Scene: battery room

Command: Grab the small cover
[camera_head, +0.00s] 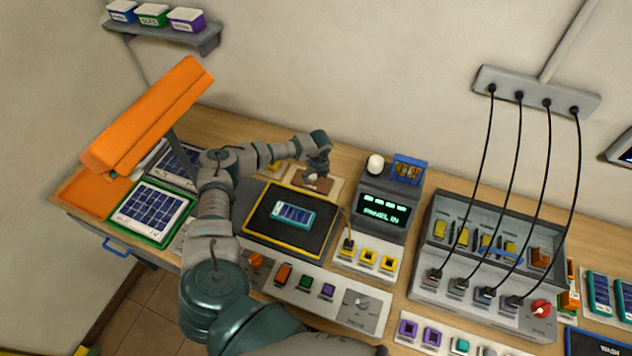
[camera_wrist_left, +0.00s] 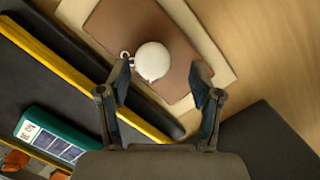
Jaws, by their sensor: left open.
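A small white rounded piece with a little loop at its side, which looks like the small cover, sits on a brown pad (camera_head: 322,186) at the back of the bench. In the left wrist view the white cover (camera_wrist_left: 152,61) lies on the brown pad (camera_wrist_left: 112,32), just beyond and between the fingertips. My left gripper (camera_head: 316,168) is above the pad and partly hides the cover in the head view. In the left wrist view the left gripper (camera_wrist_left: 161,75) is open, with a finger to either side of the cover and nothing held. My right gripper is not in view.
A black mat with yellow edges (camera_head: 264,238) holds a teal panel (camera_head: 293,213) just in front of the pad. A display box (camera_head: 384,211) and a white knob (camera_head: 375,164) stand to the right. An orange lamp (camera_head: 150,115) overhangs the left side. Bare wood lies behind the pad.

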